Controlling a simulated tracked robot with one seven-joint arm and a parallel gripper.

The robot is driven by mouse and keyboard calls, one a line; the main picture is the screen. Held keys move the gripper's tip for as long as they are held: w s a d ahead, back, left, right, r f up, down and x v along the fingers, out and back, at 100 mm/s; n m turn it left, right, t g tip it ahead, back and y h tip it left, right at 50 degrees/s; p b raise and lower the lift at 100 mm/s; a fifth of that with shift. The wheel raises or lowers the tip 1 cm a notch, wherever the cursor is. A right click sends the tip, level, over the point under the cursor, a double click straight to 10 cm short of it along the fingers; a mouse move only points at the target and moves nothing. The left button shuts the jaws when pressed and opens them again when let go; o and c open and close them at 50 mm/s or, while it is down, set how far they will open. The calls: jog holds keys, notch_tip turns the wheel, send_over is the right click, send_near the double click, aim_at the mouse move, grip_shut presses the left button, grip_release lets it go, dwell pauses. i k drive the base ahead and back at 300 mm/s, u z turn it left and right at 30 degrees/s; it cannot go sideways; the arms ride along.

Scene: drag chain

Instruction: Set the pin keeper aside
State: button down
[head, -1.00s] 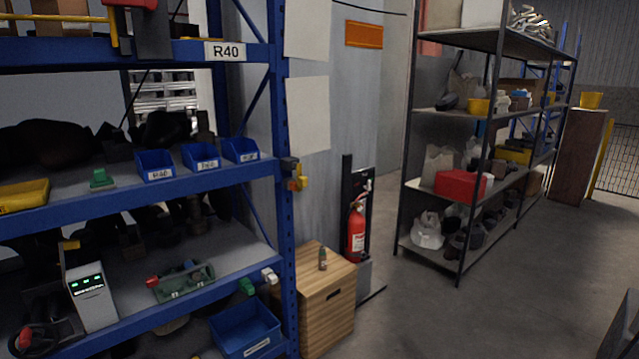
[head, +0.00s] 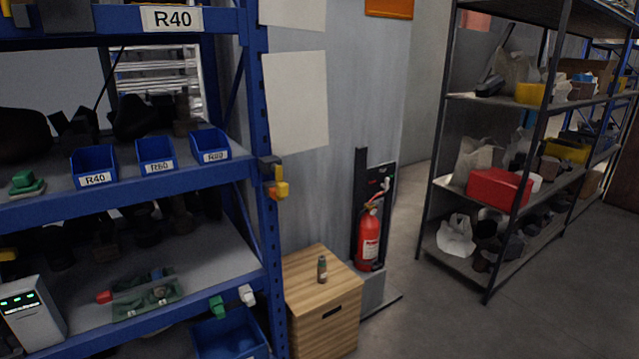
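I cannot tell for sure which thing is the pin keeper. A dark and yellow fitting (head: 280,190) sits on the front post of the blue rack (head: 262,120). A small green piece (head: 217,306) and a white piece (head: 247,295) are at the lower shelf's front edge. A green fixture (head: 148,300) with a red-ended part (head: 104,297) lies on that shelf. A small dark bottle-like object (head: 322,268) stands upright on the wooden box (head: 325,310). My gripper is not in view.
Several blue bins (head: 156,154) line the upper shelf; another blue bin (head: 230,340) is below. A fire extinguisher (head: 369,238) stands behind the wooden box. A dark metal shelf (head: 490,270) with a red box (head: 499,188) stands at right. Floor (head: 560,310) at lower right is clear.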

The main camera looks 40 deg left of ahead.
aim_at(282, 189)
jog(key=z, duration=0.35)
jog(key=i, duration=0.25)
jog(key=u, duration=3.2)
jog(key=i, duration=1)
jog(key=z, duration=0.15)
jog(key=k, duration=0.85)
